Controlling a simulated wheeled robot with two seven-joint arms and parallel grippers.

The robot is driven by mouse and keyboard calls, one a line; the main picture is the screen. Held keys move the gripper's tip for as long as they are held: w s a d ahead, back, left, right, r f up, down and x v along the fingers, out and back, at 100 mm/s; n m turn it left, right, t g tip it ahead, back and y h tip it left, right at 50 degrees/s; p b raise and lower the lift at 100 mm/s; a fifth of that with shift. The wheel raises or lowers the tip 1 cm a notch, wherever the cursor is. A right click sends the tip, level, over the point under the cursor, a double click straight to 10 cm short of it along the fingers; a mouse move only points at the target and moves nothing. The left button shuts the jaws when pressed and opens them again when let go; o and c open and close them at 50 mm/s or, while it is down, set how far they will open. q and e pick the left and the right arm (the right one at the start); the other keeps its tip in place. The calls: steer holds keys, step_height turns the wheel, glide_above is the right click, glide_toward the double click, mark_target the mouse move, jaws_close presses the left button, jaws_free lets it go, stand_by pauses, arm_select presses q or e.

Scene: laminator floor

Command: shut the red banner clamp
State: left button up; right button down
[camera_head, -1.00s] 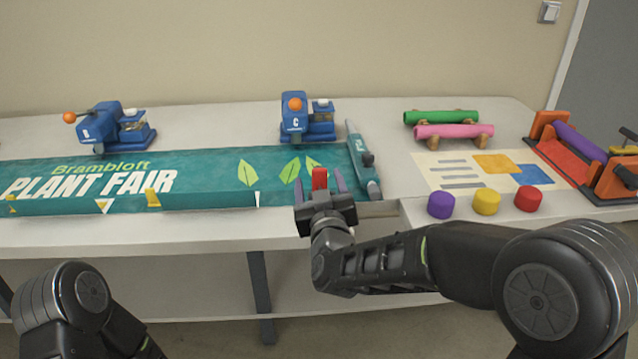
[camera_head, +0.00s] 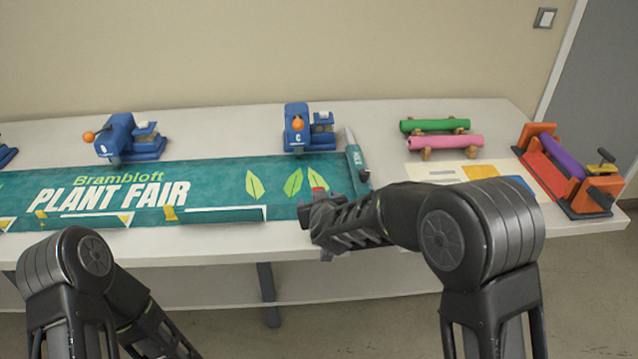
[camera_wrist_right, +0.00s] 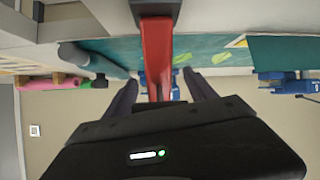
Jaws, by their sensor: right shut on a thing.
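The red banner clamp (camera_head: 317,181) is at the right end of the green "Plant Fair" banner (camera_head: 225,178), near the table's front edge.
Blue presses (camera_head: 132,137) (camera_head: 307,128) stand behind the banner. Green (camera_head: 435,125) and pink (camera_head: 446,142) rolls and an orange-red machine (camera_head: 569,170) are further right. My right arm covers part of a printed sheet (camera_head: 430,172).

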steer(key=shift+w+f, duration=0.15)
steer(key=shift+f, duration=0.3)
steer(key=c, duration=0.6)
jaws_free()
steer(key=shift+f, duration=0.1)
steer(key=shift+c, duration=0.2)
steer(key=shift+o, duration=1.4)
steer(key=shift+w+a, duration=0.1)
steer(key=shift+w, duration=0.05)
steer(key=shift+o, duration=0.3)
steer(key=shift+r, duration=0.2)
steer(key=v, duration=0.7)
steer(key=shift+s+r, duration=0.15)
steer(key=shift+s, duration=0.25)
steer(key=shift+c, duration=0.4)
